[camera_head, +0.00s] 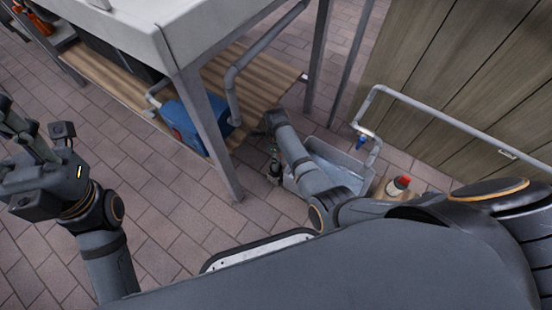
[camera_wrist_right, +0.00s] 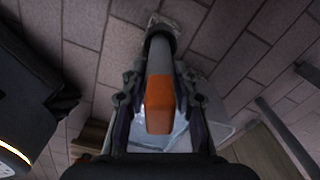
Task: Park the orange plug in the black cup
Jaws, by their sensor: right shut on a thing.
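The orange plug (camera_wrist_right: 159,104) is between the two fingers of my right gripper (camera_wrist_right: 160,98) in the right wrist view. The gripper is shut on it, with a grey rounded part behind its top end. A pale bin shows below and behind the plug. In the head view my right arm reaches over the bin, and I cannot make out its fingertips or the plug. My left gripper (camera_head: 22,150) is at the left edge, partly cut off, above the floor.
The pale grey bin (camera_head: 350,177) stands on the brick floor by a pipe. A bottle with a red cap (camera_head: 398,185) is right of it. A blue container (camera_head: 190,128) is on the wooden shelf (camera_head: 258,88) under the sink (camera_head: 185,38). Open floor (camera_head: 165,190) lies left of the bin.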

